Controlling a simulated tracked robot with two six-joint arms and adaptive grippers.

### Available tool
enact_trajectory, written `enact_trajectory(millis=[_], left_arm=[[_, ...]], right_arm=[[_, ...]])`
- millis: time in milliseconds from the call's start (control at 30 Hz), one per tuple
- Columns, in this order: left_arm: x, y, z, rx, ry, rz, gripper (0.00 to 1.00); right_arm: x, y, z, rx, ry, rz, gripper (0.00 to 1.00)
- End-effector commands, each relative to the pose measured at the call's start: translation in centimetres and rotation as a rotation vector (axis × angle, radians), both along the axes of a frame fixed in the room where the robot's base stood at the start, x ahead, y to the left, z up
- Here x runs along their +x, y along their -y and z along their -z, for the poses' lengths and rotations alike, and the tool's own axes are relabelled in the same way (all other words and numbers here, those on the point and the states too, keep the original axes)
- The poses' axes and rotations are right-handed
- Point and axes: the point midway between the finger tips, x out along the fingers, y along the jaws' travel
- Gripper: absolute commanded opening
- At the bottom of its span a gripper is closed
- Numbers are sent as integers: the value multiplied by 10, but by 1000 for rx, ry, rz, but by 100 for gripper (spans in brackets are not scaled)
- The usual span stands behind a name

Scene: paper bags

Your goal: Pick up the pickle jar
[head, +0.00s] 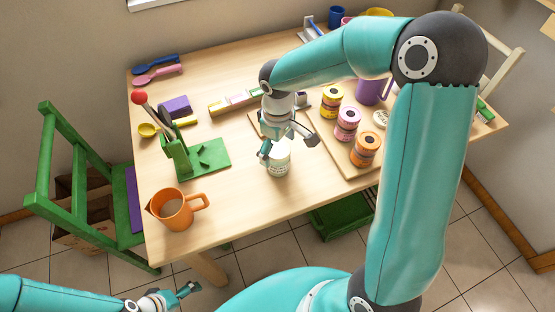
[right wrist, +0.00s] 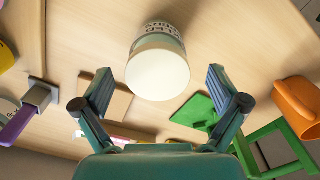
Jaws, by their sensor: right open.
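The pickle jar (head: 279,163) stands upright on the wooden table, near the middle of its front part. It has a pale lid and a printed label, partly seen in the right wrist view (right wrist: 158,68). My right gripper (head: 288,147) is open just above the jar, its fingers spread on either side. In the right wrist view the jar lies between and a little beyond the open fingertips (right wrist: 158,80), with no clear contact. My left gripper (head: 174,294) is low at the bottom left, away from the table. Its jaw opening is unclear.
A green stand with a red knob (head: 178,155) and an orange mug (head: 173,209) are left of the jar. A row of small boxes (head: 234,101) lies behind. The table front is clear.

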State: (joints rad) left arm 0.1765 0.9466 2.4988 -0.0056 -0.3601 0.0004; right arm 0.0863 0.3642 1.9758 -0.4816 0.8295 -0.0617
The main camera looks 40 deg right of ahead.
Motion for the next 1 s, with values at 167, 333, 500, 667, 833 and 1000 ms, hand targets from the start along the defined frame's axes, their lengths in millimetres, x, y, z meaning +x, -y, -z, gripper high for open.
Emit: enact_trajectory(millis=[167,333,500,667,833,1000], left_arm=[[0,0,-4,0,0,0,96],[0,0,-5,0,0,0,96],[0,0,-5,0,0,0,96],[0,0,-5,0,0,0,96],[0,0,-5,0,0,0,96],[0,0,-5,0,0,0,96]], right_arm=[[2,1,21,0,-5,-1,97],[3,2,44,1,-4,0,97],[4,2,50,0,0,0,97],[4,2,50,0,0,0,95],[4,2,50,0,-1,0,67],[4,2,50,0,-1,0,39]])
